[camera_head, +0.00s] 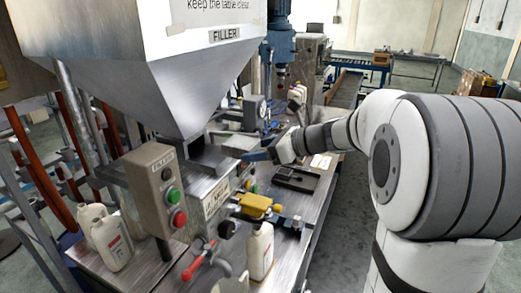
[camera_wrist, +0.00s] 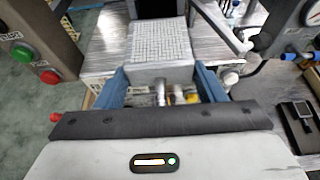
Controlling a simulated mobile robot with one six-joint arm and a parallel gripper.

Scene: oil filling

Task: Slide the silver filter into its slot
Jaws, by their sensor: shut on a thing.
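The silver filter (camera_wrist: 159,45) is a flat tray with a mesh-patterned top. My gripper (camera_wrist: 163,76) is shut on it, with a blue finger at each side of its near end. In the head view the filter (camera_head: 238,143) sticks out toward my gripper (camera_head: 257,156) at the right of the metal housing (camera_head: 207,158) under the hopper. In the wrist view its far end lies at a dark opening (camera_wrist: 158,8), which looks like the slot. I cannot tell whether that end is inside.
A control box (camera_head: 155,198) with green and red buttons stands left of the housing. A white bottle (camera_head: 260,250) stands below a yellow part (camera_head: 257,204) at the front. A red-handled valve (camera_head: 199,262) is nearby. A dark tray (camera_head: 297,179) lies right on the bench.

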